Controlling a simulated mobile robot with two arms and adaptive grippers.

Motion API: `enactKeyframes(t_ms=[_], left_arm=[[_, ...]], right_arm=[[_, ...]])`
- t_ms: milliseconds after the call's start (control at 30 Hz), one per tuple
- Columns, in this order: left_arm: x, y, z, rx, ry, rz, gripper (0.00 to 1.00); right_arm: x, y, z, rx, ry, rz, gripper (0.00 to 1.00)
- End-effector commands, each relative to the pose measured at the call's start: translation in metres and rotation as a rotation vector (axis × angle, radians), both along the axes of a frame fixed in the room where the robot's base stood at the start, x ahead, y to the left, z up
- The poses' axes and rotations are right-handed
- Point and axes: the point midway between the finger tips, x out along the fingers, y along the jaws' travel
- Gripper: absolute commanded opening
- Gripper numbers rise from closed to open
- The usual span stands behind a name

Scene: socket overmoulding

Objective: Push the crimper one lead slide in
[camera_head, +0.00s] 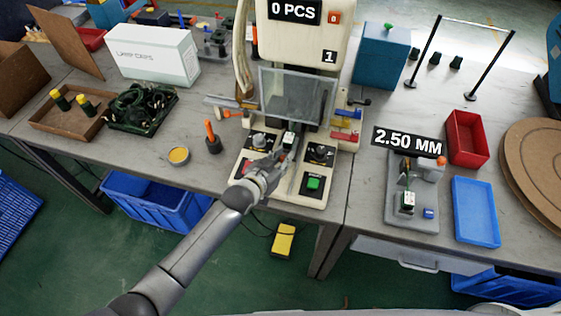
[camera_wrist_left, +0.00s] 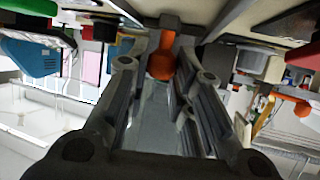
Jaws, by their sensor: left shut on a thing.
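The crimper (camera_head: 275,45) is the cream machine at the middle of the table, with a clear guard (camera_head: 297,93) over its work area. My left gripper (camera_head: 279,160) reaches in low at the front of its base, between two black control plates. It is shut on an orange knob (camera_wrist_left: 162,62), seen between the fingers in the left wrist view. In the head view the gripper hides this knob, and most of the slide under it cannot be made out. A small white block (camera_head: 289,139) stands just beyond the fingertips. My right gripper is not in view.
A green button (camera_head: 313,184) is right of the gripper. A grey fixture (camera_head: 420,222), a blue tray (camera_head: 475,212) and a red bin (camera_head: 467,136) are on the right.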

Motion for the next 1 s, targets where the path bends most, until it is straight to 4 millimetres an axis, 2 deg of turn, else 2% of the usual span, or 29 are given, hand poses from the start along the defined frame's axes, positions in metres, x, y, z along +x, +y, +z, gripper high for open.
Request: enactKeyframes(t_ms=[33, 67, 200, 667, 1000], left_arm=[[0.002, 0.000, 0.003, -0.002, -0.006, 0.001, 0.00], [0.003, 0.000, 0.003, -0.002, -0.006, 0.002, 0.25], [0.002, 0.000, 0.003, -0.002, -0.006, 0.001, 0.43], [-0.004, 0.003, 0.004, -0.001, -0.004, 0.001, 0.44], [-0.037, 0.026, 0.020, -0.001, -0.004, 0.001, 0.44]], right_arm=[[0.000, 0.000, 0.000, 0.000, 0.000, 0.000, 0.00], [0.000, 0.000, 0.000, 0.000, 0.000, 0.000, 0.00], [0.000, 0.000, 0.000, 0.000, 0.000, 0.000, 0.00], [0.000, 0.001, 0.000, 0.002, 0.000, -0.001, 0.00], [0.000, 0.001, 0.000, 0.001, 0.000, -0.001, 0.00]])
